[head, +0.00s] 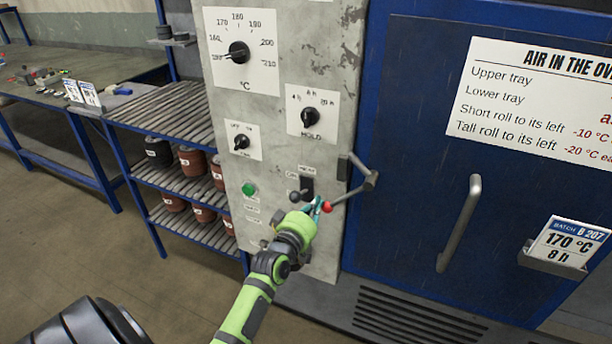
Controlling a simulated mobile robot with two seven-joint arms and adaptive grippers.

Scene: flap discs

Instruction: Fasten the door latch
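The door latch (352,194) is a grey lever at the left edge of the blue oven door (405,120). It slants down and left from its pivot across the door edge to a red knob (327,207). A dark catch block (344,169) sits on the panel side, just above the lever. My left gripper (319,207) is at the red knob, its teal fingertips overlapping or right beside it. The fingers are small and partly hidden, so I cannot tell whether they grip the knob. My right gripper is not in view.
The grey control panel (284,75) has dials, a dark switch (307,188) and a green button (248,189) close to my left gripper. A vertical door handle (459,223) and a batch card holder (556,258) stick out at right. A rack (178,105) with pots stands left.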

